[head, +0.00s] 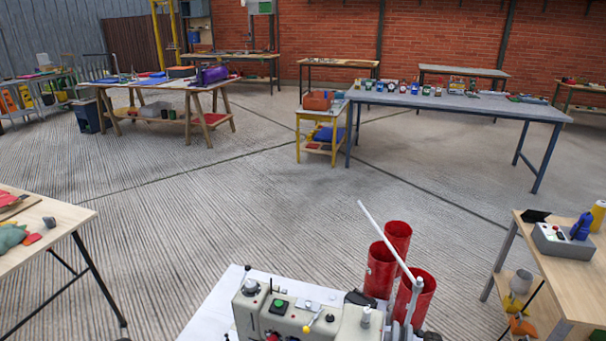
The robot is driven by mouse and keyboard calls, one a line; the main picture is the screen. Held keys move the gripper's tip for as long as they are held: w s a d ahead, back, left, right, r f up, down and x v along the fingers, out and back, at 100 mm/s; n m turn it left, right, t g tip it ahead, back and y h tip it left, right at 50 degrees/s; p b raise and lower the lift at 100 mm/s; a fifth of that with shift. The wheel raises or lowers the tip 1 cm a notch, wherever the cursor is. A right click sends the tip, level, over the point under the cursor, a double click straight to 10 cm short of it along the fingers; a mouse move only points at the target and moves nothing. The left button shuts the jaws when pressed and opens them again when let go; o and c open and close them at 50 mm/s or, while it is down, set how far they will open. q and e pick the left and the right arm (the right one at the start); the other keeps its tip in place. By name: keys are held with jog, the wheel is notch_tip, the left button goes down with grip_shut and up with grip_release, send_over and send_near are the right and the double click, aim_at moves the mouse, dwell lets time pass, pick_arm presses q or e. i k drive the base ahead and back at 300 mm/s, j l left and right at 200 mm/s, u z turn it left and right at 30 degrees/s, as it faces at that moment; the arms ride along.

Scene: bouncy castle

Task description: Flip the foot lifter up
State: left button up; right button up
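A beige machine (298,316), which looks like a sewing machine, stands on a white tabletop (210,309) at the bottom middle of the head view. It has a green button, knobs and a small lever with a yellow tip (307,328). The lower part of the machine is cut off by the picture's edge. I cannot tell which part is the foot lifter, or whether it is up or down. Neither of my grippers shows in this view.
Red cylinders (381,269) and a slanting white rod (385,236) stand at the machine's right end. A wooden table (68,222) is at left, another with a grey box (562,241) at right. Open concrete floor (250,190) lies beyond, with workbenches (455,101) farther back.

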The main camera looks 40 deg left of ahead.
aim_at(247, 268)
jog(key=u, duration=1.75)
jog(key=z, duration=1.85)
jog(key=k+j, duration=0.85)
jog(key=j, duration=0.25)
